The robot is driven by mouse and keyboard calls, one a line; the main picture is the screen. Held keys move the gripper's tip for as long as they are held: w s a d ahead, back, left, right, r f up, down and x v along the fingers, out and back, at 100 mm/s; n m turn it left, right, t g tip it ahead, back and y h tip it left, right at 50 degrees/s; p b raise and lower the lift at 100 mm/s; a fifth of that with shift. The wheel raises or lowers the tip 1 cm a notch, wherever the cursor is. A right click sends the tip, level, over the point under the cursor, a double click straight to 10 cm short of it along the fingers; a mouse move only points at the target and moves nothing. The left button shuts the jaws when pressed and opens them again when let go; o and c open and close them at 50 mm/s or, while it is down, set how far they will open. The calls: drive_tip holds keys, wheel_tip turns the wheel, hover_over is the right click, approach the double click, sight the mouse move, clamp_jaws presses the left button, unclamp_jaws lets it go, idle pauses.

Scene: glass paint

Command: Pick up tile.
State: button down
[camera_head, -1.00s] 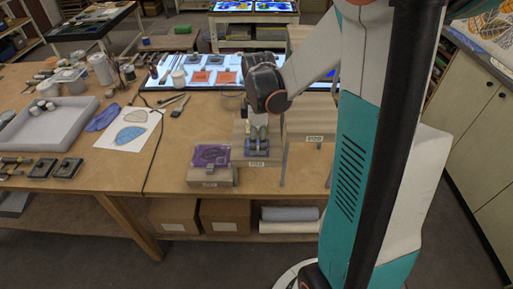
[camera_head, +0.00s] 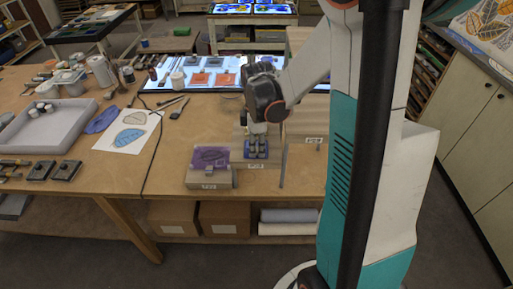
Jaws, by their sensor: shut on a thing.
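My gripper (camera_head: 257,145) points down over the middle wooden block (camera_head: 256,165). It is shut on a small blue tile (camera_head: 256,152) at the top of that block. The fingers and the wrist hide much of the tile, and I cannot tell whether it touches the block. A purple tile (camera_head: 209,157) with a dark pattern lies on the lower block (camera_head: 208,180) to the left, apart from my gripper.
A taller labelled block (camera_head: 313,139) stands close on the right. A lit panel (camera_head: 300,86) with orange and grey tiles lies behind. A grey tray (camera_head: 62,133) and a paper pattern (camera_head: 128,134) are at the left. Table (camera_head: 160,185) is clear in front of the pattern.

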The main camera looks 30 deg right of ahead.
sight(257, 149)
wheel_tip(257, 149, up, 13)
drive_tip(key=p, duration=0.3)
idle(0.5)
drive_tip(key=shift+s+f, duration=0.1)
